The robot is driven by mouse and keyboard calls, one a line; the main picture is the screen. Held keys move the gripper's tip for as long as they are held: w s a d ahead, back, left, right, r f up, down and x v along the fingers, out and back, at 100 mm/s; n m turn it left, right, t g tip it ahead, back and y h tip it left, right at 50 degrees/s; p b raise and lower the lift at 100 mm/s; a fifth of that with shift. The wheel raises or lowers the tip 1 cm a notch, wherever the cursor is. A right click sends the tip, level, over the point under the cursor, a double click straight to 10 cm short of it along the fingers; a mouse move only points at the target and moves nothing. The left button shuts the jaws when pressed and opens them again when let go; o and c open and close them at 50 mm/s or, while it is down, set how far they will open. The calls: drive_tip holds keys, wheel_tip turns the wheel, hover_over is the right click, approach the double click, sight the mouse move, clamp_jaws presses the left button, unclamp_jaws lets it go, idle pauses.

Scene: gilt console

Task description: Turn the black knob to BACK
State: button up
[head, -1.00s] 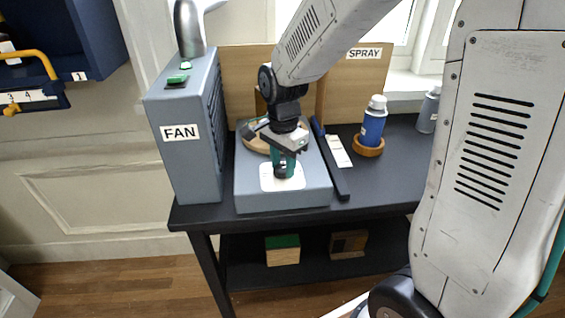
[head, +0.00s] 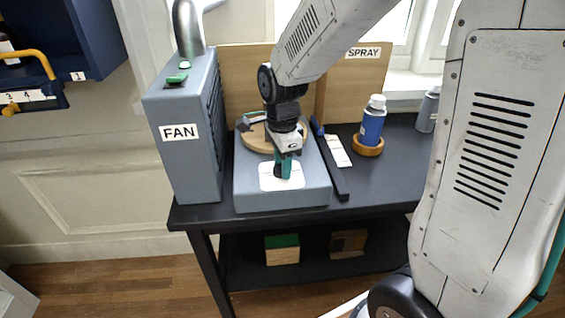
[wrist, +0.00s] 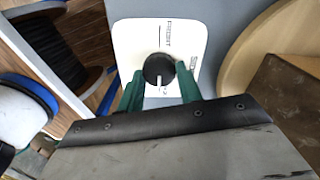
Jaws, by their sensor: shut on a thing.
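The black knob (wrist: 158,70) sits on a white label plate (wrist: 185,35) on top of a grey box (head: 312,188). My gripper (wrist: 160,80) is shut on the knob, with one teal finger on each side of it. The knob's white pointer line points toward the bottom of the wrist view, toward my gripper body. Printed words show on the plate above and right of the knob in that view; the upper one looks like FRONT, the right one is too small to read surely. In the head view my gripper (head: 284,166) points down at the plate and largely hides the knob.
A grey FAN unit (head: 183,150) stands close left of the box. A round wooden disc (head: 256,139) lies behind my gripper. A dark bar (head: 331,165) lies along the box's right side. A blue spray bottle (head: 372,122) stands in a wooden ring (head: 368,147) further right.

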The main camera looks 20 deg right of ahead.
drive_tip(key=o, duration=1)
wheel_tip(320, 180, up, 8)
drive_tip(key=shift+f, duration=0.1)
